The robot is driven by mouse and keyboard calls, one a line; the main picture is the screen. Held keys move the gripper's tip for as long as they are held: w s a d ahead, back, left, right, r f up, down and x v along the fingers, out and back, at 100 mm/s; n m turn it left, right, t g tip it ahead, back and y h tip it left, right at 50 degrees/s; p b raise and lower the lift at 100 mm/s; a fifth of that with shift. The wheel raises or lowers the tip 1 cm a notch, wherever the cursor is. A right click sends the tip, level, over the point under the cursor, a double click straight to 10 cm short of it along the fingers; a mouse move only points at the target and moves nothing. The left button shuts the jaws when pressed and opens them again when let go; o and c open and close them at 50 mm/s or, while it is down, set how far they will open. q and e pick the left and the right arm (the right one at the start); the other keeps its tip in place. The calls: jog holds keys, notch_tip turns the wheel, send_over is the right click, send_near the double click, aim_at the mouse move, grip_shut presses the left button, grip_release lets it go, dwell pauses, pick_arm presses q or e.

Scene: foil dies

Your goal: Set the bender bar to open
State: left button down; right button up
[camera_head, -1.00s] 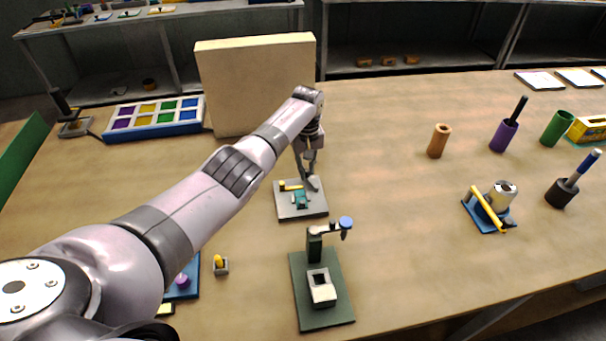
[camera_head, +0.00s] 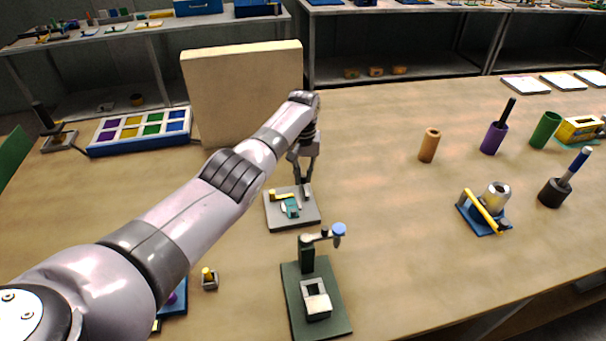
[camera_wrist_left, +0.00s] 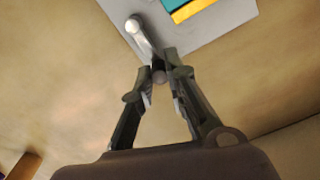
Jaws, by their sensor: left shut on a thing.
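The bender is a small grey plate (camera_head: 281,222) with a teal block (camera_head: 291,208) and a yellow piece (camera_head: 279,194) on it. My left gripper (camera_head: 306,181) reaches down to the plate's back right part. In the left wrist view a silver bender bar (camera_wrist_left: 142,38) runs from a round pivot on the plate to past its edge. My left gripper (camera_wrist_left: 158,72) is shut on the bar's outer end, a round grey knob between the fingertips. The fingers partly hide the bar in the head view. My right gripper is not in view.
A dark green stand (camera_head: 318,310) with a blue-knobbed arm is close in front of the bender. A large beige block (camera_head: 243,95) stands behind. A color tray (camera_head: 140,133) is at back left. A brown cylinder (camera_head: 429,145) and a blue-based fixture (camera_head: 484,212) stand right, with clear table between.

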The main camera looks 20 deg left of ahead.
aim_at(304, 175)
pick_arm(q)
jog(key=c, duration=1.6)
grip_release()
jog(key=shift+r, duration=0.1)
notch_tip(304, 175, up, 12)
jog(key=shift+f, duration=0.1)
